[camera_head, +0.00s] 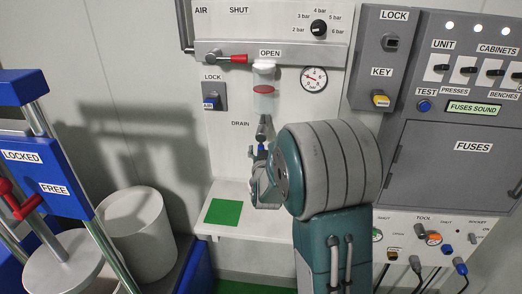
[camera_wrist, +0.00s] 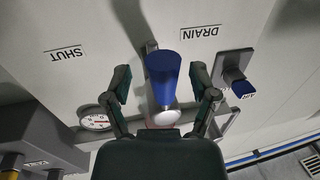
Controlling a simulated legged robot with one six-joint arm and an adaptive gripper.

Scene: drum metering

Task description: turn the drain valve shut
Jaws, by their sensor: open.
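The drain valve's blue handle (camera_wrist: 163,68) stands between the two fingers of my gripper (camera_wrist: 160,82) in the wrist view. The fingers are spread on either side of it, with a visible gap on each side. In the head view the grey valve body (camera_head: 262,128) hangs below the clear bowl with a red band (camera_head: 264,90), right of the DRAIN label (camera_head: 240,124). A bit of the blue handle (camera_head: 262,147) shows there, just above my gripper (camera_head: 256,165). My arm hides the area to the right. A SHUT label (camera_wrist: 65,53) is on the panel in the wrist view.
A LOCK with a blue AIR tab (camera_head: 210,101) sits left of the valve, and a pressure gauge (camera_head: 314,78) above right. A red-handled lever (camera_head: 232,58) is above. A white shelf (camera_head: 260,222) with a green square (camera_head: 223,212) lies below. The fuse cabinet (camera_head: 460,146) is at right.

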